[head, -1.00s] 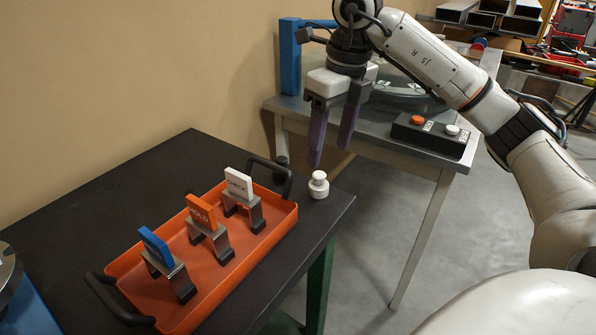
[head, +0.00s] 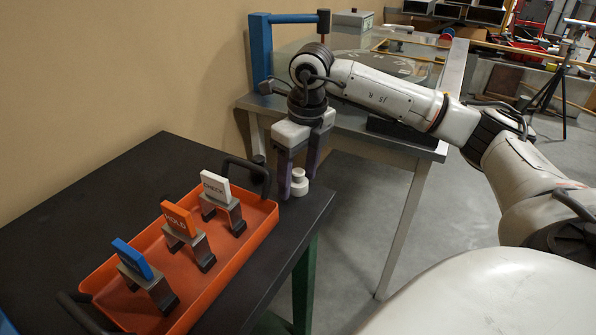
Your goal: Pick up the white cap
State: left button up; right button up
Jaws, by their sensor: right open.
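The white cap (head: 299,187), a small stepped round piece, stands upright on the black table (head: 240,284) near its far right corner. My right gripper (head: 298,180) points down over it, open, with one purple finger to the left of the cap and the other to its right and behind. The fingertips are low, near the table top. I cannot tell whether either finger touches the cap. My left gripper is not in view.
An orange tray (head: 250,240) with black handles stands left of the cap, holding blue, orange and white labelled tags (head: 180,218) on metal stands. A grey metal table (head: 400,143) with a blue post (head: 261,55) stands behind.

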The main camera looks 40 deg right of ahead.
jog(key=c, duration=1.1)
jog(key=shift+r, duration=0.1)
